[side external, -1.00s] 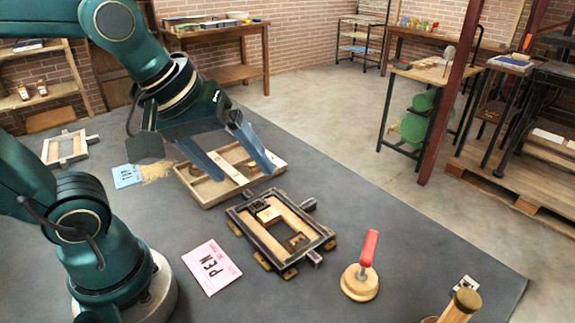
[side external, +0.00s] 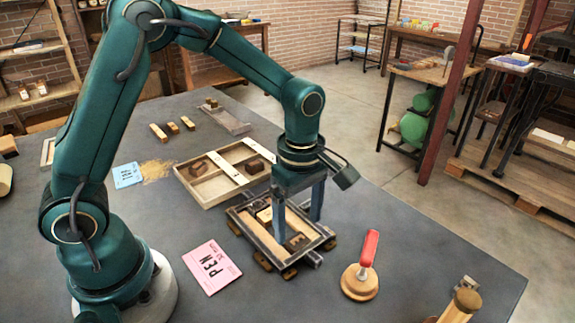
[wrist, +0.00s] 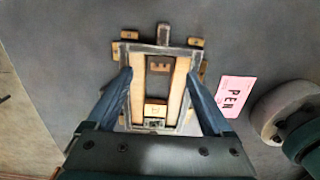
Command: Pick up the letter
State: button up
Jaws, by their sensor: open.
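My gripper (side external: 297,231) is open and empty, pointing down over the dark metal frame (side external: 244,231). In the wrist view its fingers (wrist: 160,73) spread to either side of the frame's wooden strips. A dark block marked with a letter like E (wrist: 159,66) lies in the frame's slot, between the fingertips; in the side view this dark block (side external: 298,241) is partly behind a finger. A paler block with an unclear mark (wrist: 155,110) lies at the slot's other end. The wooden tray (side external: 212,203) holds a dark block (side external: 198,167) and another dark block (side external: 255,166).
A pink card reading PEN (side external: 211,267) lies beside the frame. A red-handled tool on a round wooden base (side external: 362,277) stands to its right. A blue card (side external: 127,175) and several small wooden blocks (side external: 173,128) lie farther back.

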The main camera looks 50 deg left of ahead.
aim_at(298, 240)
jog(key=shift+f, duration=1.8)
grip_shut()
